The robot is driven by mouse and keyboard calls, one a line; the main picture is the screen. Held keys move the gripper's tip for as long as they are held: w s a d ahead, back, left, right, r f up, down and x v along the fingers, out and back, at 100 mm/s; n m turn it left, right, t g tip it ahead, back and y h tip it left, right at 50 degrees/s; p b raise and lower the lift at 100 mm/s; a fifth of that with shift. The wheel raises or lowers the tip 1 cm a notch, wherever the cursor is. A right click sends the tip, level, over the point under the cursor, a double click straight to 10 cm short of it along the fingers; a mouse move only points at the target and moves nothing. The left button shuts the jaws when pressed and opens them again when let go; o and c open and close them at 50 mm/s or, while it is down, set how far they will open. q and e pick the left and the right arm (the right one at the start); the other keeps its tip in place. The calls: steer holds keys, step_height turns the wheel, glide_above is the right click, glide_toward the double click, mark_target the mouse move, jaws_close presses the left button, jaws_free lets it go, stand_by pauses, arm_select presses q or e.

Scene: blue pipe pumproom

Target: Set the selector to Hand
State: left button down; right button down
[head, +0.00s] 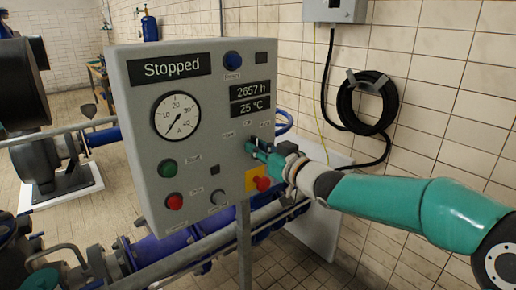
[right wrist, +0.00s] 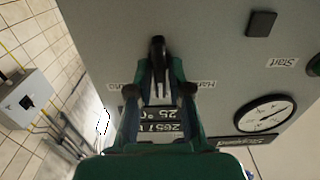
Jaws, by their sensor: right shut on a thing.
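The grey control panel (head: 205,140) shows "Stopped" on its display (head: 170,68). My right gripper (head: 254,147) is at the panel's right half, its fingers shut on the selector, which it mostly hides in the head view. In the right wrist view the black selector handle (right wrist: 157,48) shows between the fingertips of my right gripper (right wrist: 158,66). The Hand label (head: 229,135) is left of the gripper, with two more labels above and to the right. I cannot tell for sure which label the selector points to. My left gripper is not in view.
A red button on a yellow plate (head: 262,183) sits just below my right gripper. A green button (head: 167,168), a red button (head: 173,201) and a gauge (head: 176,115) are on the panel's left. A black hose coil (head: 366,103) hangs on the tiled wall behind.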

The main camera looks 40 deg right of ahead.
steer(key=shift+a+f+n+b, duration=0.1)
steer(key=shift+n+b, duration=1.25)
steer(key=shift+n, duration=0.75)
steer(key=shift+a+f+n+b, duration=0.1)
steer(key=shift+n+b, duration=1.25)
steer(key=shift+n, duration=0.75)
steer(key=c, duration=1.2)
jaws_free()
steer(key=shift+r, duration=0.1)
steer(key=s, duration=1.2)
steer(key=shift+d, duration=0.45)
